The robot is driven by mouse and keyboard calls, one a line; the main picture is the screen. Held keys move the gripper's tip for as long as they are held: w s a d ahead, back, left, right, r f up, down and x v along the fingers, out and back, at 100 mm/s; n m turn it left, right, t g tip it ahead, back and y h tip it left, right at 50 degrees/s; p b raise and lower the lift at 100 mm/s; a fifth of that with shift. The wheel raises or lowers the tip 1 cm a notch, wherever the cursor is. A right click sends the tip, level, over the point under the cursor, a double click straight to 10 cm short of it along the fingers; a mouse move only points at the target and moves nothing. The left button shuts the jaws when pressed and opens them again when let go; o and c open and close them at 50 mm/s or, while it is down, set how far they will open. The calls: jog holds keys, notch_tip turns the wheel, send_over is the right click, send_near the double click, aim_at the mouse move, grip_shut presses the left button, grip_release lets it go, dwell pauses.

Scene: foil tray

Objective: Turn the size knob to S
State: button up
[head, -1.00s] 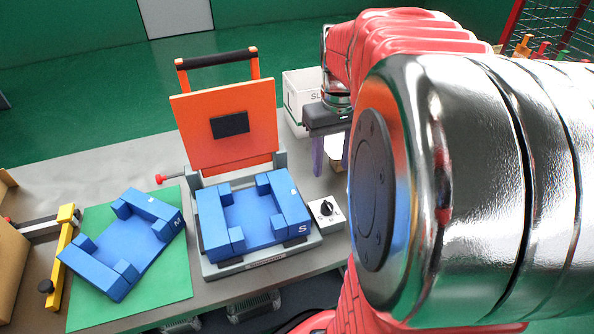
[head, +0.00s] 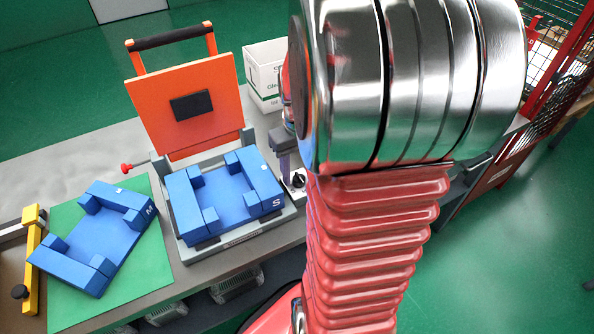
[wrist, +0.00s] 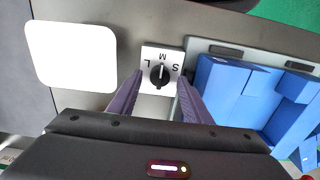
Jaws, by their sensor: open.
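The size knob (wrist: 160,76) is black and sits on a small white plate (wrist: 147,84) marked L, M and S, which appears upside down in the wrist view. Its pointer appears to face the M; the small mark is hard to read. In the head view the knob (head: 299,181) is partly hidden by my gripper (head: 284,150). In the wrist view my gripper (wrist: 160,80) is open, with its purple fingers on either side of the knob. I cannot tell how far above the plate the fingertips are, and no contact shows.
Left of the knob in the head view, a blue nest marked S (head: 264,180) sits in a press with a raised orange lid (head: 155,105). A blue nest marked M (head: 112,215) lies on a green mat (head: 60,305). A white box (head: 262,90) stands behind.

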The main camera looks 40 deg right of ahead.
jog(key=shift+f, duration=0.3)
jog(key=shift+c, duration=0.6)
jog(key=c, duration=0.9)
jog(key=shift+a, duration=0.1)
jog(key=shift+c, duration=0.2)
